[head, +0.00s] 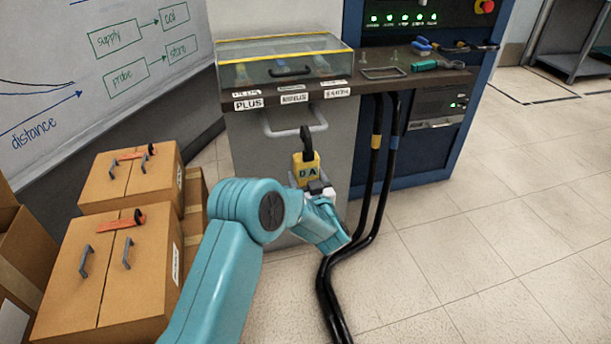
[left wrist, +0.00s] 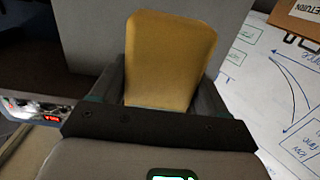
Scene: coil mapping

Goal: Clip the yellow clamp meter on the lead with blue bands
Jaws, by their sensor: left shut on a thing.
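The yellow clamp meter (head: 306,167) is held upright in my left gripper (head: 318,187), its black jaw pointing up. In the left wrist view the meter (left wrist: 170,60) fills the space between the two fingers of my left gripper (left wrist: 165,95). Two black leads hang from the shelf on the right and run down to the floor. The lead with the blue band (head: 394,142) is the right one; the other lead (head: 376,142) has a yellow band. The meter is left of both leads and apart from them. My right gripper is not in view.
A grey cabinet with a handle (head: 295,128) stands behind the meter. A glass-lidded case (head: 285,62) and tools lie on the shelf above. Cardboard boxes (head: 110,270) with handles are at the left. The floor at the right (head: 490,230) is clear.

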